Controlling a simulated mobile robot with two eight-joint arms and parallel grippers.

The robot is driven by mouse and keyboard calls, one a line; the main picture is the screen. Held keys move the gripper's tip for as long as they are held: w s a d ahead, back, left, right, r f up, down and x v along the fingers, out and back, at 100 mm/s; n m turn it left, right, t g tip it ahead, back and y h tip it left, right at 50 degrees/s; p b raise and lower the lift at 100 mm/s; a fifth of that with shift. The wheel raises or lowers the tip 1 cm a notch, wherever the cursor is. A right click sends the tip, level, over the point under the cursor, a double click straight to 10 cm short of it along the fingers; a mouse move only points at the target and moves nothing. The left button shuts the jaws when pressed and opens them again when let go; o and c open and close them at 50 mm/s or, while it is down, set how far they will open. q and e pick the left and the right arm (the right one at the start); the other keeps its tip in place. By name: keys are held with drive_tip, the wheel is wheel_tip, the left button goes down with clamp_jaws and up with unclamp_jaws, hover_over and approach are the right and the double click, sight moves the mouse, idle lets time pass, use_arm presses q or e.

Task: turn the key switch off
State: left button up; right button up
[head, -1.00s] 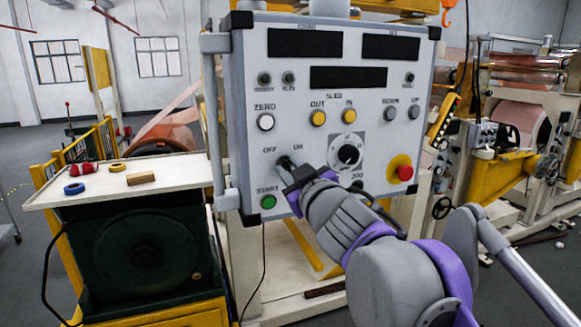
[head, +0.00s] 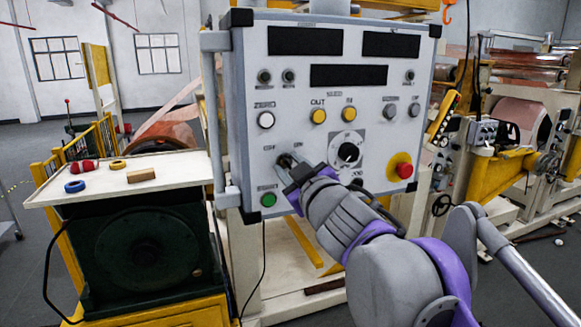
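The key switch (head: 284,160) sits on the lower left of the grey control panel (head: 245,100), below the OFF and ON labels. Only its dark upper part shows; my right gripper covers the rest. My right gripper (head: 289,168) comes in from the lower right with its fingertips at the switch. The fingers overlap the switch, and I cannot tell whether they are closed on the key. My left gripper is not in view.
The green START button (head: 268,200) is just below left of the gripper. A selector dial (head: 348,152) and a red stop button (head: 404,170) are to the right. A white side table (head: 105,188) with tape rolls stands at the left.

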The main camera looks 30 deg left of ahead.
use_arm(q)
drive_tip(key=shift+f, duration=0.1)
use_arm(e)
drive_tip(key=shift+s+d+f, duration=0.1)
drive_tip(key=shift+s+d, duration=0.15)
drive_tip(key=shift+d, duration=0.1)
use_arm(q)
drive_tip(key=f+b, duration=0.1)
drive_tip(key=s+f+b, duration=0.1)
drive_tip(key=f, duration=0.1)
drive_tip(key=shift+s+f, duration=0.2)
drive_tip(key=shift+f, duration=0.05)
use_arm(e)
drive_tip(key=v, duration=1)
